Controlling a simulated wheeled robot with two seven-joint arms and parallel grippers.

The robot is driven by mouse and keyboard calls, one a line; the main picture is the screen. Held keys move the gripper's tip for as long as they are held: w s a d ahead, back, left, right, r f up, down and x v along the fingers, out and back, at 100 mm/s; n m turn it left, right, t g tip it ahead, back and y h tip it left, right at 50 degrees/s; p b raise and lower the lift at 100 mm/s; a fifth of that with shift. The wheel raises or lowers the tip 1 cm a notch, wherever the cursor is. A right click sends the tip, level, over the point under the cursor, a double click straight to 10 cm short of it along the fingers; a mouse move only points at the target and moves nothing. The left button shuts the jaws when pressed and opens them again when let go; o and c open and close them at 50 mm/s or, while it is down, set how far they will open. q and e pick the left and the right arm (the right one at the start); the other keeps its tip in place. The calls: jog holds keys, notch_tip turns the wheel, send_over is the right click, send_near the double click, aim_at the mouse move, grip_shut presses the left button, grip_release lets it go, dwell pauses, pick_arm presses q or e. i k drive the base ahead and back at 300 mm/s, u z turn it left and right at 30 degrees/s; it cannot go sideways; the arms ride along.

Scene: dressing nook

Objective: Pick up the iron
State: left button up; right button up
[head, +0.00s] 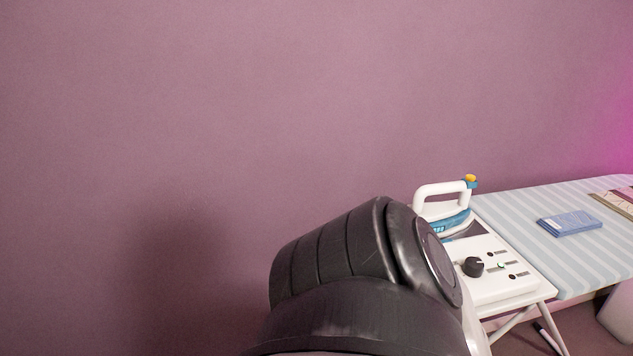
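The iron (445,218) is white and blue with a white loop handle and a yellow knob on top. It sits at the back of a white control base (495,283) at the left end of the ironing board. One of my dark arm links fills the bottom centre of the head view and hides the left part of the base and possibly some of the iron. Neither of my grippers shows in this view, and nothing is seen touching the iron.
The striped ironing board (525,222) extends right from the base on white legs. A folded blue cloth (569,225) lies on it, with a patterned beige item (613,200) at the right edge. A plain mauve wall (250,100) stands behind.

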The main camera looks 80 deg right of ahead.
aim_at(449, 220)
jog(key=i, duration=0.45)
jog(key=z, duration=1.25)
